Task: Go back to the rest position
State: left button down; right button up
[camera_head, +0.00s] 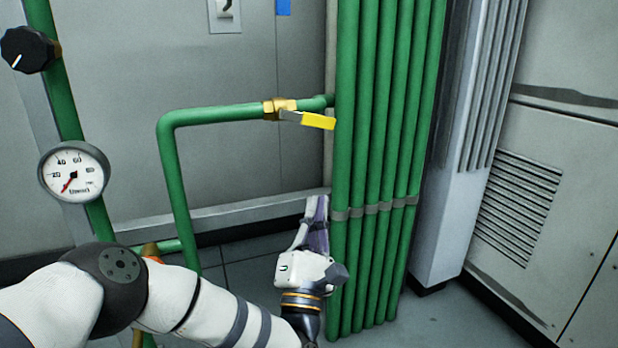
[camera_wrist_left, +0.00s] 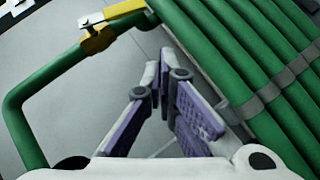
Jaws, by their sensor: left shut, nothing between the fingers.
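My left arm comes in from the lower left in the head view. Its left gripper (camera_head: 318,205) is beside the lower part of the green pipe bundle (camera_head: 385,130), pointing upward in the picture. In the left wrist view the purple-padded fingers of the gripper (camera_wrist_left: 160,75) come together at the tips with nothing between them. The pipe bundle (camera_wrist_left: 265,75) runs close along their right side; whether they touch it I cannot tell. My right gripper is not in view.
A yellow-handled valve (camera_head: 305,118) sits on a bent green pipe (camera_head: 168,150) above the gripper. A pressure gauge (camera_head: 74,172) and a black knob (camera_head: 28,50) are at the left. A vented cabinet (camera_head: 560,190) stands at the right. Some floor (camera_head: 250,280) shows left of the gripper.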

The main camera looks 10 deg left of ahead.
pick_arm(q)
jog(key=shift+s+d+f, duration=0.15)
jog(key=shift+s+f, duration=0.3)
jog(key=shift+f, duration=0.05)
